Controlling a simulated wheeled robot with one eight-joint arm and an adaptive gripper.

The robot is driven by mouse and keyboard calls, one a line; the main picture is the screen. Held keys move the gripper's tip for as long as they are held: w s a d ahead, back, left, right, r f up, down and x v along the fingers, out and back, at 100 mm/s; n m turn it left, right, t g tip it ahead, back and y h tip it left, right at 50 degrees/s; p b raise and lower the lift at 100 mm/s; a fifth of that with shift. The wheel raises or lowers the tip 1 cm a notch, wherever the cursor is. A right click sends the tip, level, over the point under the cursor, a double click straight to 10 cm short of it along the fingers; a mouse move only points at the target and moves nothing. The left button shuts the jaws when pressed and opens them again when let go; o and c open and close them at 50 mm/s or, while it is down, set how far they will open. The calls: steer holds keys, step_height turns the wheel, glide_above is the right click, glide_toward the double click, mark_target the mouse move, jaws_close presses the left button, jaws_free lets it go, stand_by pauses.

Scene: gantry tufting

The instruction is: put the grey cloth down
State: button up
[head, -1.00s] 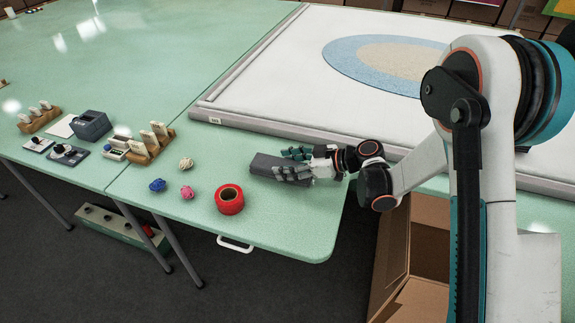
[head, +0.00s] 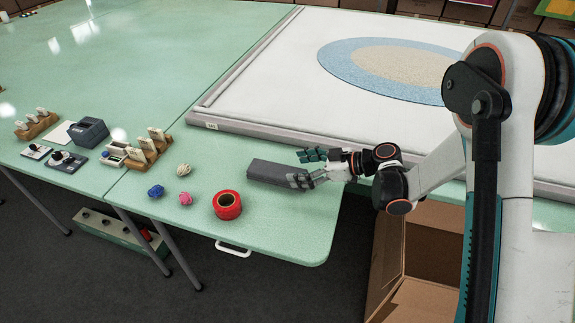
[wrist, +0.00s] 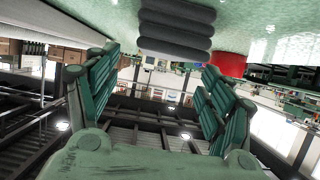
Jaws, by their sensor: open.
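The grey cloth (head: 272,171) lies as a flat, dark folded bundle on the green table, left of my gripper in the head view. In the wrist view the cloth (wrist: 176,28) shows as a ridged grey stack at the top, beyond the fingers. My gripper (head: 300,168) is at the cloth's right end with its fingers spread wide apart. In the wrist view the gripper (wrist: 158,75) is open, with a clear gap between the two finger pads and nothing held. In the head view one finger overlaps the cloth's right end; I cannot tell whether it touches.
A red tape roll (head: 228,205) stands just in front of the cloth. Yarn balls in blue (head: 156,191), pink (head: 185,199) and cream (head: 184,169) lie to the left. The white tufting frame (head: 260,124) is behind. An open cardboard box (head: 425,255) is below the table's right edge.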

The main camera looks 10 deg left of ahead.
steer(key=p+v, duration=0.1)
steer(key=v, duration=0.5)
steer(key=shift+d+r+p, duration=0.1)
steer(key=shift+d+p, duration=0.05)
steer(key=shift+p, duration=0.2)
steer(key=s+d+r+m+t+h, duration=0.2)
steer(key=d+r+m+h, duration=0.25)
steer(key=r, duration=0.35)
steer(key=s+d+r+m+t+h, duration=0.1)
steer(key=s+d+r+m+h, duration=0.2)
steer(key=s+d, duration=0.3)
steer(key=s+d+r+m+t+h, duration=0.1)
steer(key=s+d+r+m+h, duration=0.2)
steer(key=s+d+m, duration=0.2)
steer(key=s+d+r+m+t+h, duration=0.2)
steer(key=s+d+r+m+h, duration=0.1)
steer(key=s+d, duration=0.5)
steer(key=s+m, duration=0.1)
steer(key=s, duration=0.1)
steer(key=shift+s+d+m, duration=0.35)
steer(key=shift+s+d, duration=0.05)
